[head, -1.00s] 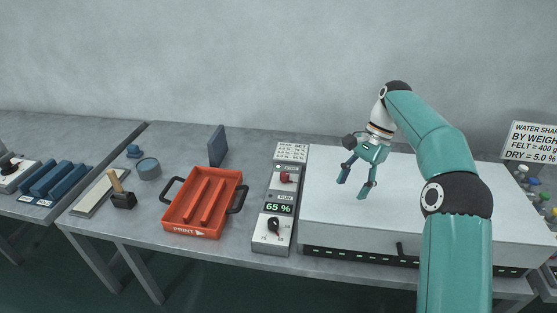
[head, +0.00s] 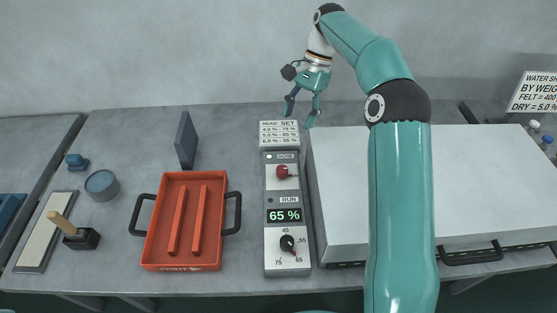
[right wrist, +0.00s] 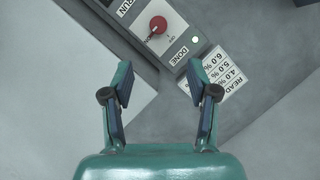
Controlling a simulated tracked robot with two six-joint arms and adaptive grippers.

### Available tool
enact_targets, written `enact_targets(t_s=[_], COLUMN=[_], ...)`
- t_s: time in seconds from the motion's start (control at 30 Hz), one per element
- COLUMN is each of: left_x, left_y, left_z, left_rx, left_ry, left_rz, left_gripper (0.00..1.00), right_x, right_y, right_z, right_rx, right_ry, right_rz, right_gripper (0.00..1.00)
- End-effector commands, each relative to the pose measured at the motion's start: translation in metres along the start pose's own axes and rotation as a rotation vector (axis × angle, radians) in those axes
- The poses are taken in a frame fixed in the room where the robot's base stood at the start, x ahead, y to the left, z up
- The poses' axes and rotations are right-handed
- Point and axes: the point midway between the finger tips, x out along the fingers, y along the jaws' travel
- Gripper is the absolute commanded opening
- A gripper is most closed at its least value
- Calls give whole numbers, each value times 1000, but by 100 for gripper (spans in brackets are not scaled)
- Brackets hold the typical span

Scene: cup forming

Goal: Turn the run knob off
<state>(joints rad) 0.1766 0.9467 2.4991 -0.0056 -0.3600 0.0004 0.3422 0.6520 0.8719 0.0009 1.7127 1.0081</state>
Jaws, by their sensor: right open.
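The grey control panel (head: 269,207) stands on the table in the head view. Its red knob (head: 283,172) sits between the DONE and RUN labels. In the right wrist view the red knob (right wrist: 158,25) is at the top, with a pale pointer line toward the lower left and small ON lettering beside it. My right gripper (head: 299,119) is open and empty above the panel's back end, behind the red knob. In the right wrist view its fingers (right wrist: 160,68) are spread apart, with the knob beyond the tips. My left gripper is not in view.
A display (head: 285,216) reads 65 %, with a black dial (head: 287,243) below it. The READ/SET card (head: 279,134) is at the panel's back. A white box (head: 340,190) stands close on the right. A red tray (head: 153,235) with black handles is to the left.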

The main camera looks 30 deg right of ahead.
Motion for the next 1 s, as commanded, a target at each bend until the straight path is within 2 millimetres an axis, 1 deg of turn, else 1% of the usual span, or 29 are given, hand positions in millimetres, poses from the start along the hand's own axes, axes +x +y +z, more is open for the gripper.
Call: enact_targets(t_s=[0.17, 0.27, 0.5, 0.7, 0.83, 1.0], left_x=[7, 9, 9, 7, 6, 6], left_y=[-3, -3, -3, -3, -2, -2], left_z=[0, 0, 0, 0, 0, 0], left_rx=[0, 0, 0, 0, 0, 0], left_ry=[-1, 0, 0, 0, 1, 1], left_rz=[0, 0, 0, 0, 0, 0], left_gripper=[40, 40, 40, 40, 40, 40], right_x=[27, 46, 98, 134, 149, 157], right_y=[1, 1, 2, 2, 1, 1], right_z=[0, 0, 0, 0, -1, -1], right_rx=[1, 1, 3, 3, 3, 3], right_ry=[-3, -3, -3, -2, -1, 0], right_rz=[4, 4, 4, 3, 1, 0], right_gripper=[59, 59, 59, 59, 59, 59])
